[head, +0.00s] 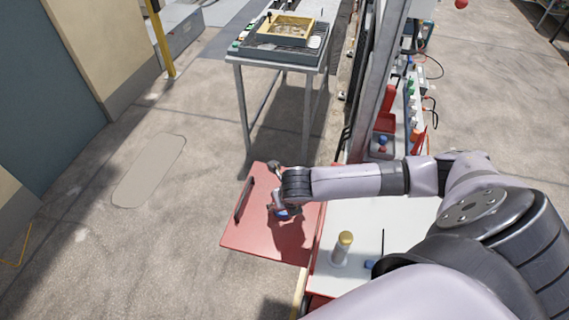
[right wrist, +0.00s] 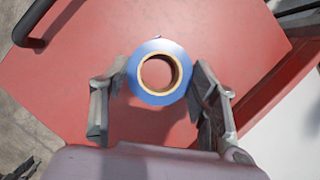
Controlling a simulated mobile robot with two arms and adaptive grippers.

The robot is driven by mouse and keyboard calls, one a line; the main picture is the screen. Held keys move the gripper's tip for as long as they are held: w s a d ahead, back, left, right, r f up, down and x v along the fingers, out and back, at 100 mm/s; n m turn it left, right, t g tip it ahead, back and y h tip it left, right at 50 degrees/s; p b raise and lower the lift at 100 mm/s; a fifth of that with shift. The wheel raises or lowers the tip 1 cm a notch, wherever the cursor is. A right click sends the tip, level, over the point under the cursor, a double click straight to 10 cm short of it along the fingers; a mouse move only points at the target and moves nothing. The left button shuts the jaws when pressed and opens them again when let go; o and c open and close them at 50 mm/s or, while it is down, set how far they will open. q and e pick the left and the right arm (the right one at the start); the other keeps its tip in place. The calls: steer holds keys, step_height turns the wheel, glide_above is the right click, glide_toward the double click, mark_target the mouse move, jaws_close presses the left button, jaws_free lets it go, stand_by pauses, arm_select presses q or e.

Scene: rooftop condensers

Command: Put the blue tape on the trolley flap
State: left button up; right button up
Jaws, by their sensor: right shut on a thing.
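The blue tape (right wrist: 140,87) is a blue roll with a tan core, lying flat between the two fingers of my right gripper (right wrist: 160,72) in the right wrist view. The fingers are shut on its sides. In the head view my right gripper (head: 280,206) is over the red trolley flap (head: 250,238), and a bit of blue tape (head: 284,212) shows under it. The red flap (right wrist: 60,80) fills the background in the right wrist view. I cannot tell whether the tape touches the flap. My left gripper is not in view.
The flap has a dark handle (head: 244,200) on its left side. Right of it, a white trolley top (head: 375,225) holds a yellow-capped cylinder (head: 343,247). A grey table (head: 245,60) with a yellow-framed tray (head: 287,27) stands behind. The flap's front part is clear.

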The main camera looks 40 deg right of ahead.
steer(key=shift+f, duration=0.15)
steer(key=o, duration=1.1)
steer(key=b+v, duration=0.1)
steer(key=v, duration=1.1)
steer(key=shift+s, duration=0.1)
